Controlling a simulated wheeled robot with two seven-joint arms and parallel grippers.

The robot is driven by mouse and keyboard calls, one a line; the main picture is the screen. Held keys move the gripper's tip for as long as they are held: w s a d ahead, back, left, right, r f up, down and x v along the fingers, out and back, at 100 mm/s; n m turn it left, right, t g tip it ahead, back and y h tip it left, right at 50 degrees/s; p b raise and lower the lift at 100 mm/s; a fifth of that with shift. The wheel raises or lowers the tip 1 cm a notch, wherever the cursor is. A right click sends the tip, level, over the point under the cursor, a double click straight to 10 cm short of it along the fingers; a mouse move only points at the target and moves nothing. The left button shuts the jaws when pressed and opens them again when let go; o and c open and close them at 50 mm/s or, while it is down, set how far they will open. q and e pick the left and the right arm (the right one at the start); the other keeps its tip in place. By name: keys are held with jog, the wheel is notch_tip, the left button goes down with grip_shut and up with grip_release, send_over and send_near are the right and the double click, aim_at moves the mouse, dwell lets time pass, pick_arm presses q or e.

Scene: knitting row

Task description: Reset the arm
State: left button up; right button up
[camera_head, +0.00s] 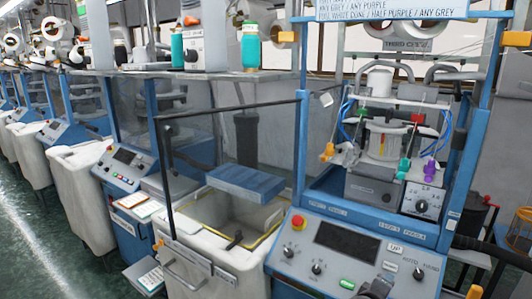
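A dark shape (376,288) cuts into the bottom edge of the head view, in front of the control panel. It may be the tip of my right gripper, but too little shows to tell whether it is open or shut. I see no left arm or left gripper in this view. Nothing visibly held can be made out.
A blue knitting machine with a control panel (345,250) and red button (298,221) stands close at right. Left of it is a white bin (195,262) under a blue block (245,181) and a black frame bar (235,107). Green floor (45,240) is clear at far left.

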jog(key=s+a+f+m+g+y, duration=0.2)
jog(key=s+a+f+y, duration=0.3)
jog(key=s, duration=0.6)
jog(key=s+a+f+m+g+y, duration=0.1)
jog(key=s+a+f+m+g, duration=0.15)
jog(key=s+f, duration=0.6)
jog(key=s+a+f+m+g+y, duration=0.25)
jog(key=s+a+f+y, duration=0.2)
jog(key=s, duration=0.95)
jog(key=s+f+x, duration=0.1)
jog(key=s+x, duration=0.1)
jog(key=x, duration=1.1)
jog(key=s+d+f+x, duration=0.1)
jog(key=s+x, duration=0.2)
jog(key=x, duration=1)
pick_arm(q)
jog(key=shift+d+r+b, duration=0.25)
jog(key=shift+r, duration=0.25)
jog(key=shift+d+r+b, duration=0.2)
jog(key=shift+r+b, duration=0.05)
jog(key=shift+r, duration=0.2)
pick_arm(e)
jog(key=s+f, duration=0.4)
jog(key=f, duration=0.6)
jog(key=s+f+n+g, duration=0.1)
jog(key=s+f, duration=0.3)
jog(key=f, duration=0.7)
jog(key=shift+a+f+g+h, duration=0.25)
jog(key=shift+a+g+h, duration=0.05)
jog(key=shift+h, duration=0.05)
